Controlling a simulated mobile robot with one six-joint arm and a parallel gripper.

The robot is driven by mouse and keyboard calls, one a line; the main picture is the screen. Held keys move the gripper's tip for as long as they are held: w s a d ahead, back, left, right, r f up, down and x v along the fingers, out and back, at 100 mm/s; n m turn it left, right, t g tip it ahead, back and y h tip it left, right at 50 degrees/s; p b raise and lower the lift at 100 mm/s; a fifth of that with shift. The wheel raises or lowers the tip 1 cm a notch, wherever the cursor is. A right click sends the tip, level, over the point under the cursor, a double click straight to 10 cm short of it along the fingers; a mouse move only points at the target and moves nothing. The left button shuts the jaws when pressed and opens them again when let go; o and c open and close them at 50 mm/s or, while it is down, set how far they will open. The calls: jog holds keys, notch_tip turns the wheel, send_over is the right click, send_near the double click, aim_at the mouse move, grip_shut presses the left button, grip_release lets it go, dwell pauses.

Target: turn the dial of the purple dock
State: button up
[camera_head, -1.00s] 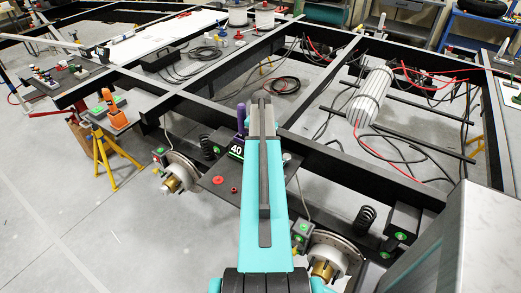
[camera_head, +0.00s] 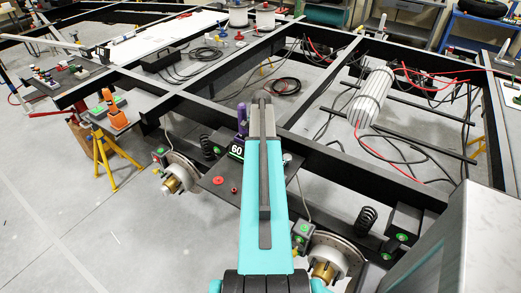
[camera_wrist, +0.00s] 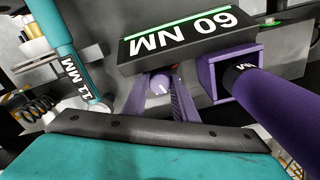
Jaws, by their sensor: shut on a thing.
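The purple dock (camera_wrist: 228,75) is at the upper right of the wrist view, with a purple-handled tool (camera_wrist: 275,105) in its square holder. Its black display (camera_wrist: 185,38) shows 60 NM upside down; in the head view the display (camera_head: 237,151) shows 60. The small round dial (camera_wrist: 160,86), light purple with a white mark, is below the display. My gripper (camera_wrist: 160,95) is shut on the dial, one finger on each side. In the head view my teal arm hides the dial and gripper tips.
Black chassis beams (camera_head: 335,172) surround the dock. A red round part (camera_head: 218,180) lies on the dark plate. Open grey floor (camera_head: 90,225) is at the lower left.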

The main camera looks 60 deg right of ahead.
jog(key=shift+d+r, duration=0.1)
jog(key=shift+d, duration=0.1)
jog(key=o, duration=1)
jog(key=shift+o, duration=0.2)
jog(key=shift+a, duration=0.1)
notch_tip(320, 180, up, 14)
jog(key=b, duration=0.2)
dwell(0.5)
